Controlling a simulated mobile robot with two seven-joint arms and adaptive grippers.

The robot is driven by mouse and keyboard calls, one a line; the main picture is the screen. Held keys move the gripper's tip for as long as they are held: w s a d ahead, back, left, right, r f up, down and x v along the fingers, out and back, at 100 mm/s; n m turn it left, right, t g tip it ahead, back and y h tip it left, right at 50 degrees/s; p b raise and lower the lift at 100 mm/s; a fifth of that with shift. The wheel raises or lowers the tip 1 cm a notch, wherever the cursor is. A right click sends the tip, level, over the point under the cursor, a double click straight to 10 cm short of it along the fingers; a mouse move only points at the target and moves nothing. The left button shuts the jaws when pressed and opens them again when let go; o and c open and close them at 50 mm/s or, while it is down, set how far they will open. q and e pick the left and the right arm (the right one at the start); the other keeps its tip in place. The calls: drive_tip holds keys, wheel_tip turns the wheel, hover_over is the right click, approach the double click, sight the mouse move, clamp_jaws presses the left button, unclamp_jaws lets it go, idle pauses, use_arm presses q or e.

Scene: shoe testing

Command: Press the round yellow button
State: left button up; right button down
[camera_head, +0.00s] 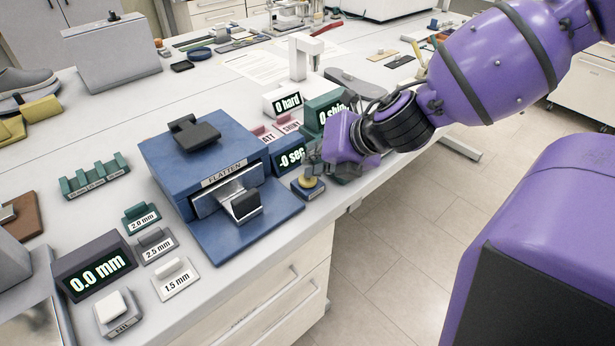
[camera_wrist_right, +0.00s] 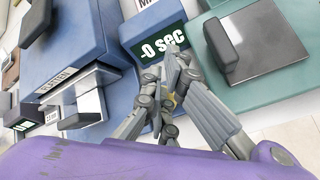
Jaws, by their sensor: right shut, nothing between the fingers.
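The round yellow button (camera_head: 307,181) sits on a small blue base (camera_head: 308,190) near the front edge of the table, right of the blue platten machine. My right gripper (camera_head: 311,166) is shut and empty, with its fingers close above and behind the button in the head view. I cannot tell whether they touch it. In the right wrist view the right gripper's fingers (camera_wrist_right: 166,68) cover most of the button, and only a bit of yellow shows between them. My left gripper is not in view.
The blue platten machine (camera_head: 181,161) stands left of the button. A display reading "-0 sec" (camera_head: 291,158) is just behind it, and a green display box (camera_head: 327,108) is further back. Small labelled blocks and a "0.0 mm" display (camera_head: 97,270) are at the front left.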

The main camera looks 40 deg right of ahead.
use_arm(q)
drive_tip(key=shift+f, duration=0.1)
use_arm(e)
drive_tip(key=shift+f, duration=0.2)
drive_tip(key=shift+r, duration=0.15)
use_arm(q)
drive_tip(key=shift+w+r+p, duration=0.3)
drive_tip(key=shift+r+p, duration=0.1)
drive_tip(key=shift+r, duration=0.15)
use_arm(e)
drive_tip(key=shift+r, duration=0.75)
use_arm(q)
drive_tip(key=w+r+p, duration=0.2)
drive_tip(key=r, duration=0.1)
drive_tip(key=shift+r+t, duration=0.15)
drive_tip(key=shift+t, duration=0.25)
use_arm(e)
wheel_tip(320, 180, up, 5)
